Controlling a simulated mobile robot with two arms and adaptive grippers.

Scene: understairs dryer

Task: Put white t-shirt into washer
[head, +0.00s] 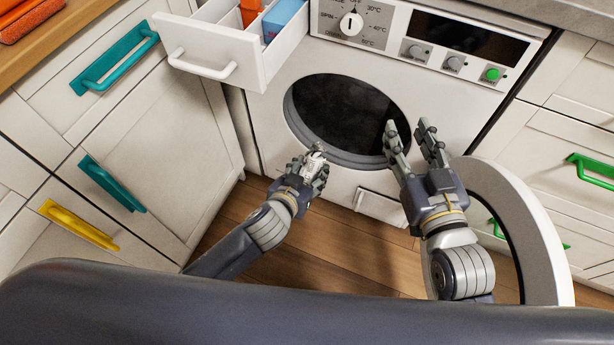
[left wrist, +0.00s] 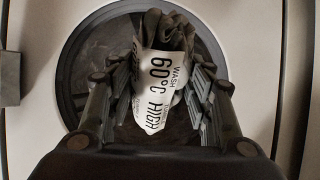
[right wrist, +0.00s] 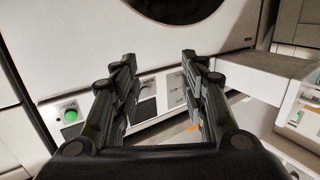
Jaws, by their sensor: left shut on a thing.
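The washer (head: 262,113) has its round opening (head: 345,112) uncovered, with a dark drum inside. Its round door (head: 545,235) stands swung open to the right. My left gripper (head: 313,160) is in front of the lower left of the opening. Most of the cloth is hidden in the head view. My right gripper (head: 412,137) is open and empty at the opening's right edge.
The washer's detergent drawer (head: 215,50) is pulled out at upper left, holding an orange and a blue box (head: 283,18). The control panel (head: 415,40) is above the opening. Cabinets with teal, yellow and green handles flank the washer. Wooden floor (head: 340,245) lies below.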

